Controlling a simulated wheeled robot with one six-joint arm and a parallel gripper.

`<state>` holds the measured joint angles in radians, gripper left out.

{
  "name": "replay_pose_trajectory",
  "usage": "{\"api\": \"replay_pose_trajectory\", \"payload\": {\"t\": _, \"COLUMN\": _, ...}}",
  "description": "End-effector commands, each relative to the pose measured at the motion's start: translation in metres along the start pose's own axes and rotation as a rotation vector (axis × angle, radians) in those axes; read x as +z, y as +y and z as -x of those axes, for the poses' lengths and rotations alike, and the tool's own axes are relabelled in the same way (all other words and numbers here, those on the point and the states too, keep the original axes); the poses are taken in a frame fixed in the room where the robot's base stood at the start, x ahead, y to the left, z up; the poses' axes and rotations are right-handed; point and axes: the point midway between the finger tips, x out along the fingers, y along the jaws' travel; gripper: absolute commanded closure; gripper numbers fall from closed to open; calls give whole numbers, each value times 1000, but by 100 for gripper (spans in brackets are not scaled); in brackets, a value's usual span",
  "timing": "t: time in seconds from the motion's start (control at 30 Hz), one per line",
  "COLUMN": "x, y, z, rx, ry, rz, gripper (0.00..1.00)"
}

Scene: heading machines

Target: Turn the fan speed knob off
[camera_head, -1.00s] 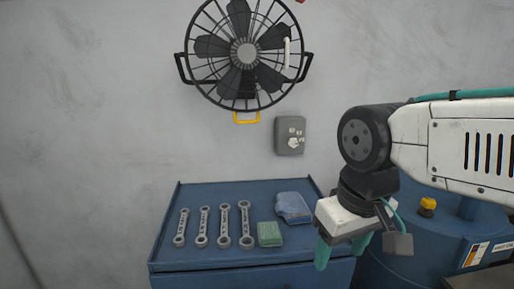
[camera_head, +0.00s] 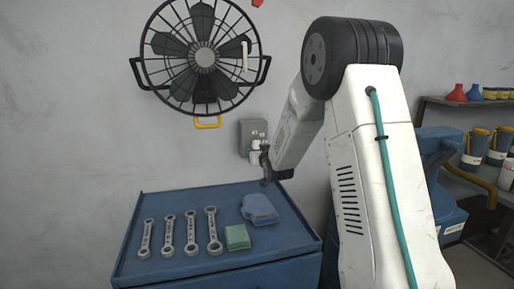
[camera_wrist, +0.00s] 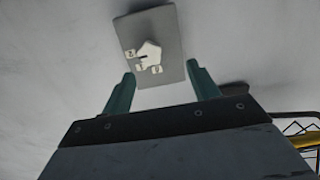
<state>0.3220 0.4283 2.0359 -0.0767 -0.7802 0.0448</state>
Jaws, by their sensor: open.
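The fan speed knob (camera_wrist: 150,53) is a white, roughly pentagonal dial on a grey wall box (camera_wrist: 171,28), with small white number marks beside it. In the head view the box (camera_head: 245,128) hangs on the wall below and right of the fan (camera_head: 203,57), and the knob (camera_head: 255,146) is partly hidden by my arm. My gripper (camera_wrist: 162,80) is open in the wrist view. Its two teal fingers point at the box, one on each side of the knob's lower end. They look apart from the knob; the exact gap cannot be told.
A blue cabinet (camera_head: 180,199) stands below the box, with several wrenches (camera_head: 168,235), a green block (camera_head: 237,237) and a blue cloth (camera_head: 260,208) on top. A shelf (camera_head: 457,101) with containers is at the right. The wall around the box is bare.

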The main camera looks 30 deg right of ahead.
Motion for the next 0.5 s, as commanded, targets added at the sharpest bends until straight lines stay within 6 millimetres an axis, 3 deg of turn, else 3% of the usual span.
{"api": "replay_pose_trajectory", "payload": {"t": 0.13, "x": 12, "y": 14, "z": -17, "rx": 11, "ry": 85, "rz": -4, "gripper": 40}}
{"api": "replay_pose_trajectory", "payload": {"t": 0.33, "x": 12, "y": 18, "z": -34, "rx": 13, "ry": 118, "rz": -4, "gripper": 40}}
{"api": "replay_pose_trajectory", "payload": {"t": 0.5, "x": 9, "y": 18, "z": -62, "rx": 12, "ry": 116, "rz": -4, "gripper": 40}}
